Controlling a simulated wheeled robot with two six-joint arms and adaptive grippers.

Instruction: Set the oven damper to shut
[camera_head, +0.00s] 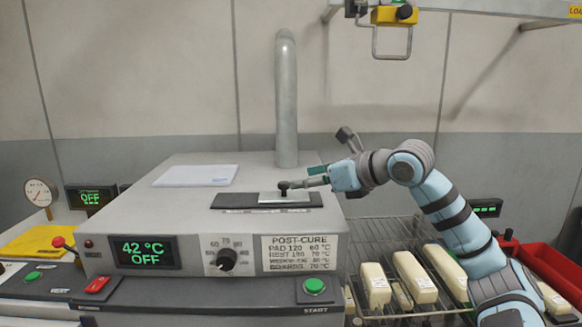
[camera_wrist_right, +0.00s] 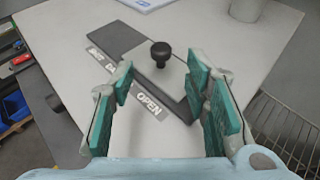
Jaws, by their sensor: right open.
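The oven damper is a light sliding plate (camera_head: 270,198) with a black knob (camera_head: 284,188) on a dark track (camera_head: 232,201) on top of the oven (camera_head: 190,208). The plate sits toward the right end of the track. In the right wrist view, the plate (camera_wrist_right: 168,76) lies beside the label OPEN (camera_wrist_right: 149,107), and the dark track (camera_wrist_right: 112,42) is bare toward the upper left. My right gripper (camera_wrist_right: 160,78) is open with green-padded fingers; the knob (camera_wrist_right: 160,54) shows between and beyond them, apparently ungripped. In the head view it is just right of the knob. My left gripper is out of view.
A vertical pipe (camera_head: 286,105) rises behind the track. White papers (camera_head: 196,176) lie on the oven top's left. The front panel has a 42 °C OFF display (camera_head: 147,252), a dial (camera_head: 226,259) and a green button (camera_head: 314,286). A wire rack (camera_head: 383,233) with pale blocks stands right.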

